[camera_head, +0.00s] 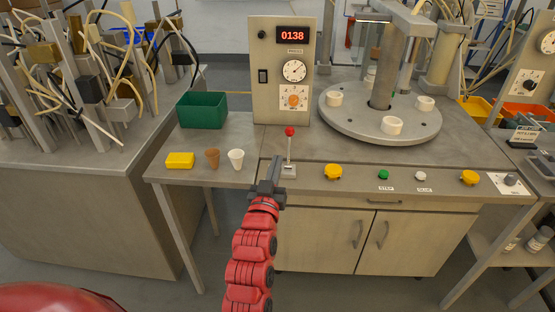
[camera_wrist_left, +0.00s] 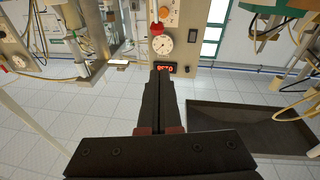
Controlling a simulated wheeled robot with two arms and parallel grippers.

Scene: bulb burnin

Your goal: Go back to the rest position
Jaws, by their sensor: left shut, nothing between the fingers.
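My left gripper (camera_head: 275,165) is at the front edge of the steel bench, its arm coming up from the bottom of the head view. Its dark fingers are shut with nothing between them, as the left wrist view (camera_wrist_left: 163,75) shows too. Just right of it stands a lever with a red knob (camera_head: 290,131) on a small base; I cannot tell whether they touch. My right gripper is not in view.
A control panel (camera_head: 283,80) reads 0138 behind the lever. A round turntable (camera_head: 350,120) carries several white sockets. Left lie a green bin (camera_head: 203,111), yellow block (camera_head: 180,160), brown cup (camera_head: 212,159) and white cup (camera_head: 236,159).

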